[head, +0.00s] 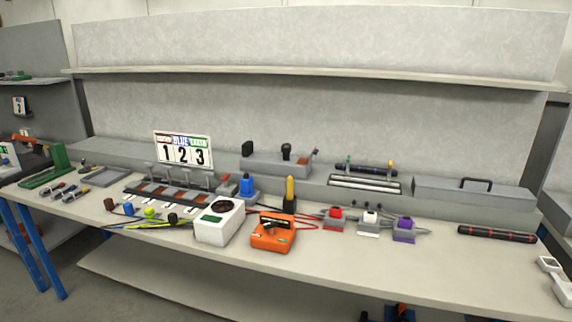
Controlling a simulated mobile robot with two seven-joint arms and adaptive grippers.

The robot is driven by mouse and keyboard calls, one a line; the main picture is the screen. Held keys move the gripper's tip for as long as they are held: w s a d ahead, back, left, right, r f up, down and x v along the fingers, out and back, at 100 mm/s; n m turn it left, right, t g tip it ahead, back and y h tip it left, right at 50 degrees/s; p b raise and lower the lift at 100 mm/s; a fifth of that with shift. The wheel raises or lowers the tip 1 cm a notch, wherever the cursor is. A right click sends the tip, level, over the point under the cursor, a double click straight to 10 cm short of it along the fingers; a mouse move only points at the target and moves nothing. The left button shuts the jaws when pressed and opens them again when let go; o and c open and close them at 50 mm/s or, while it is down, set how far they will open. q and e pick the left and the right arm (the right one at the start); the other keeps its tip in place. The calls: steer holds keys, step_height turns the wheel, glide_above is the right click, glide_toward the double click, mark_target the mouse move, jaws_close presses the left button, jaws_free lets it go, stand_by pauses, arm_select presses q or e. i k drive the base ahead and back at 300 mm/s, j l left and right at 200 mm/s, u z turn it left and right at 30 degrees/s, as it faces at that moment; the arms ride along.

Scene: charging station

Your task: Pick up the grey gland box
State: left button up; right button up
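Three small grey boxes with cables at their sides stand in a row on the bench, right of centre. The left one has a red top (335,215), the middle one a white or pale grey top (370,217), and the right one a purple top (404,226). The middle box best matches the grey gland box, but I cannot tell for certain at this size. It stands upright, with a white plate at its front.
An orange device (273,232) and a white meter (219,222) stand left of the boxes. A black rod with red bands (497,234) lies to the right. A long grey case (473,194) is behind. The bench front (430,268) below the boxes is clear.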

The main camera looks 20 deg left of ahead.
mark_target(276, 158)
steer(key=j+z, duration=0.5)
steer(key=k+j+z, duration=0.1)
steer(key=j+z, duration=0.4)
steer(key=k+j+z, duration=0.15)
steer(key=j+z, duration=0.2)
steer(key=z, duration=0.15)
